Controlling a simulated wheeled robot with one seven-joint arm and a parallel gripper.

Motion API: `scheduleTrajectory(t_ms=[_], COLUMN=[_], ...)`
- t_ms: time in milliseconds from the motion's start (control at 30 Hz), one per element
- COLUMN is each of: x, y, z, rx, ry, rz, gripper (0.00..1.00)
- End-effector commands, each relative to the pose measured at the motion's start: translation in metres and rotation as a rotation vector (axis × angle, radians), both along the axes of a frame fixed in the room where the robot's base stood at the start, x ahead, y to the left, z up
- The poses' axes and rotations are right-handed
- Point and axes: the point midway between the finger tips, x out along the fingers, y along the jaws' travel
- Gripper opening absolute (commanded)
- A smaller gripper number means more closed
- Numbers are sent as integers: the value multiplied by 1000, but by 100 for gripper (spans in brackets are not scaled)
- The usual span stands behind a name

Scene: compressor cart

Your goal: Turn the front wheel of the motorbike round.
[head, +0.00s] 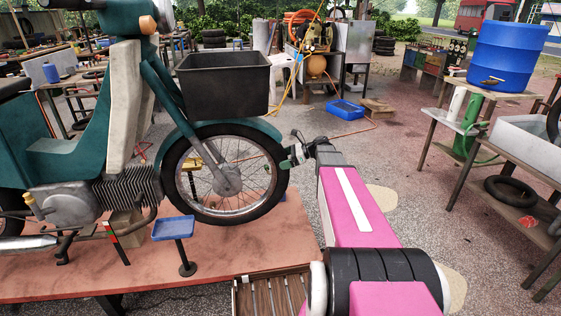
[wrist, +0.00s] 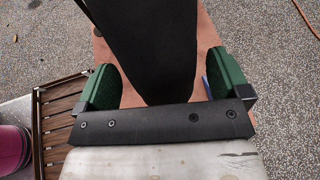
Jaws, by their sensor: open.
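The teal motorbike (head: 95,140) stands on a reddish platform (head: 150,262) in the head view. Its front wheel (head: 252,205) has a black tyre, wire spokes and a grey hub. My gripper (head: 290,160) is at the right-hand edge of this wheel, at about hub height or slightly above. In the wrist view, my gripper's two green fingers (wrist: 160,70) are open, one on each side of the black tyre (wrist: 158,40). Narrow gaps show between the tyre and the fingers. The palm hides the tyre's nearest part, so I cannot tell whether it touches there.
A black basket (head: 225,85) hangs above the wheel. A small blue tray on a stand (head: 173,228) is at the wheel's lower left. A slatted wooden piece (head: 270,296) lies below the platform edge. A blue drum (head: 508,55) stands on a right-hand bench.

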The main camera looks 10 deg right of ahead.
Motion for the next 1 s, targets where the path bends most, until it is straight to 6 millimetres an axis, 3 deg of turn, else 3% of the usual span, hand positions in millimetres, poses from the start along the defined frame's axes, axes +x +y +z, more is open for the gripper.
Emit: scheduleTrajectory(t_ms=[200, 533, 733, 1000], x=[3, 4, 4, 4], y=[17, 19, 18, 19], z=[-8, -8, -8, -12], rx=[0, -1, -1, 12], ry=[0, 0, 0, 0], rz=[1, -1, 0, 0], gripper=[94, 94, 29, 27])
